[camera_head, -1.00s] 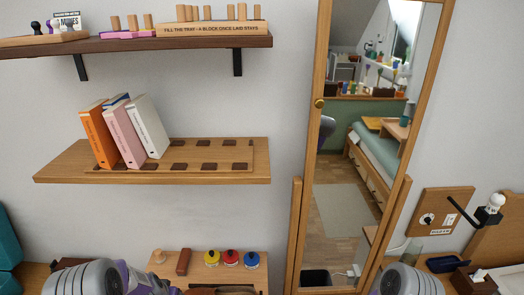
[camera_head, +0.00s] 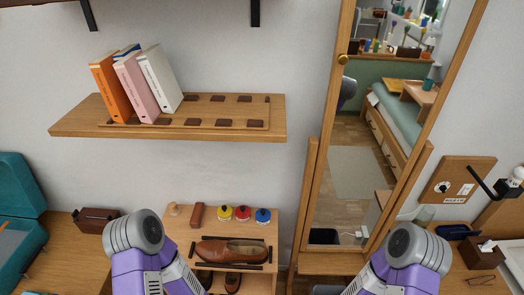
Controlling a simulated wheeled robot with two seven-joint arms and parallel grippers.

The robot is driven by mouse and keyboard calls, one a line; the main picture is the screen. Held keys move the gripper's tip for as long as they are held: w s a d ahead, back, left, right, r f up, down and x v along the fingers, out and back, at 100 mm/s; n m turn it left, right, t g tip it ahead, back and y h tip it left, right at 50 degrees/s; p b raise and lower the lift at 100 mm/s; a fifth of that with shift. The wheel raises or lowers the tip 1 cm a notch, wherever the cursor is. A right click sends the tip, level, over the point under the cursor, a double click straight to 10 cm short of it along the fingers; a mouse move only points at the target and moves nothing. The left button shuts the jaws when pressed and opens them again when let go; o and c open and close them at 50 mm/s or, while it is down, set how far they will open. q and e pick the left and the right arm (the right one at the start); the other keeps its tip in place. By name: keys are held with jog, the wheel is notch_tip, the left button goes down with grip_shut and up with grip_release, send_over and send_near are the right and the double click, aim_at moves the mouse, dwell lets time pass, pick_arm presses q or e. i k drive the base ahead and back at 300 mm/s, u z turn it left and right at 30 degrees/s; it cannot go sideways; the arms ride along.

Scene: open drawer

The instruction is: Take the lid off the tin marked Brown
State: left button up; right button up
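My two arms show at the bottom left and bottom right of the head view, but neither gripper is in view.
A tall mirror (camera_head: 352,170) stands to the right. A teal case (camera_head: 18,185) is at the left.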

aim_at(241, 211)
jog(key=z, duration=0.4)
jog(key=k, duration=1.05)
jog(key=u, duration=0.45)
